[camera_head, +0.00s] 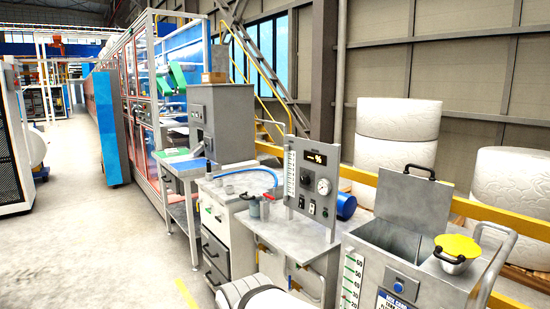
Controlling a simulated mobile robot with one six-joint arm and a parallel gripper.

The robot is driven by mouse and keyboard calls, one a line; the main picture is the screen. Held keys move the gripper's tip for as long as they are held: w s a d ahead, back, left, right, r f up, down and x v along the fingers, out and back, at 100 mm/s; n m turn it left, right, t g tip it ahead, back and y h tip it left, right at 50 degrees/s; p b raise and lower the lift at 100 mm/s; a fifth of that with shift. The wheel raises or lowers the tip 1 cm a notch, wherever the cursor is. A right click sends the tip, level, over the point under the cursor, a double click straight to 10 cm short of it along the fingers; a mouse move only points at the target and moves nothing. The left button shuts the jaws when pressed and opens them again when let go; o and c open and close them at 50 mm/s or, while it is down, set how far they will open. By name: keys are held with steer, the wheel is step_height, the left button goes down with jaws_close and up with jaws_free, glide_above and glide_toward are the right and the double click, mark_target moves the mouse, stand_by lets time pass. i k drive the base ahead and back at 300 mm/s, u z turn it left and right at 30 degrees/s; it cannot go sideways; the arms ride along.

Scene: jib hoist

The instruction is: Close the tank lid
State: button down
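The grey metal tank (372,262) stands at the lower right. Its lid (405,203) is open and stands up at the back of the opening, with a black handle (421,171) near its top edge. The dark inside of the tank shows in front of the lid. My gripper is not in view.
A grey bench with an upright gauge panel (313,188) stands left of the tank. A curved metal rail (491,262) is at the tank's right side. Yellow barriers and large white rolls (398,120) are behind. Open floor lies at the left.

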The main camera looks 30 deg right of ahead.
mark_target(422, 205)
steer(key=z, duration=0.6)
steer(key=i, duration=1.15)
steer(key=z, duration=1.1)
steer(key=i, duration=0.35)
steer(key=z, duration=0.2)
steer(key=k, duration=0.65)
steer(key=z, duration=0.25)
steer(key=i, duration=0.7)
steer(key=u, duration=0.15)
